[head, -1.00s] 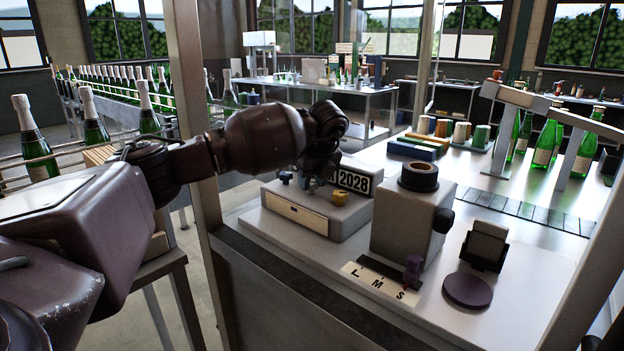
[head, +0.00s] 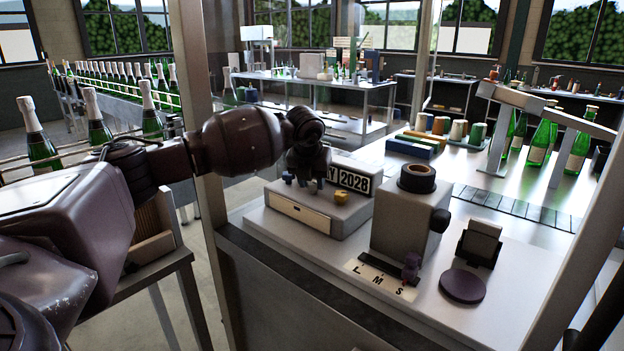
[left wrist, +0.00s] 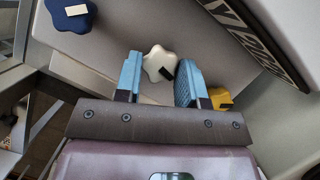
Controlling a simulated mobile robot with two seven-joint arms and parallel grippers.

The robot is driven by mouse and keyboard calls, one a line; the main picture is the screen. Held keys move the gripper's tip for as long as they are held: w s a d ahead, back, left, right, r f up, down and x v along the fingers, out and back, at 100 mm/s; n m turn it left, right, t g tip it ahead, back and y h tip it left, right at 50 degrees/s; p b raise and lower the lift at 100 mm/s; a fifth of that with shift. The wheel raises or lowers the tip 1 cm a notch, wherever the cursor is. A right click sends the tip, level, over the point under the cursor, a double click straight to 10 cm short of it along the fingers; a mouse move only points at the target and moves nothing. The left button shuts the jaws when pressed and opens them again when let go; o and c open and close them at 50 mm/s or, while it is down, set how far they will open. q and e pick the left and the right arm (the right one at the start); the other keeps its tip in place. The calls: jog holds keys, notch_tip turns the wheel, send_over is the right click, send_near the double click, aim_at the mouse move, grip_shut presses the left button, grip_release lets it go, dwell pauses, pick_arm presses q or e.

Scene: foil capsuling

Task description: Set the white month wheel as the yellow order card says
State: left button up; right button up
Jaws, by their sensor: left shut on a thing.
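The white month wheel (left wrist: 157,62) is a star-shaped knob on the grey display box (head: 330,222). My left gripper (left wrist: 160,72) has its blue fingers on either side of it and is shut on it. In the head view the left gripper (head: 311,184) reaches down to the box top and hides the white wheel. The box's black display (head: 354,182) reads "2028", with a "Y" before it; the letters further left are hidden behind my gripper. I cannot make out a yellow order card. My right gripper is not in view.
A blue knob (left wrist: 72,14) and a yellow knob (left wrist: 220,97) flank the white wheel. To the right stand a grey block with a dark ring (head: 417,178), an L-M-S scale (head: 378,280) and a purple disc (head: 463,286). Green bottles (head: 541,140) stand further back.

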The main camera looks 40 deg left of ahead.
pick_arm(q)
jog(key=shift+m, duration=0.5)
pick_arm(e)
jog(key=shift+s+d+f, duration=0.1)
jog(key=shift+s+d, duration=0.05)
pick_arm(q)
jog(key=shift+h, duration=0.3)
jog(key=o, duration=0.9)
jog(key=shift+s+r, duration=0.1)
jog(key=shift+r, duration=0.15)
jog(key=shift+p+v, duration=0.65)
jog(key=shift+v, duration=4.55)
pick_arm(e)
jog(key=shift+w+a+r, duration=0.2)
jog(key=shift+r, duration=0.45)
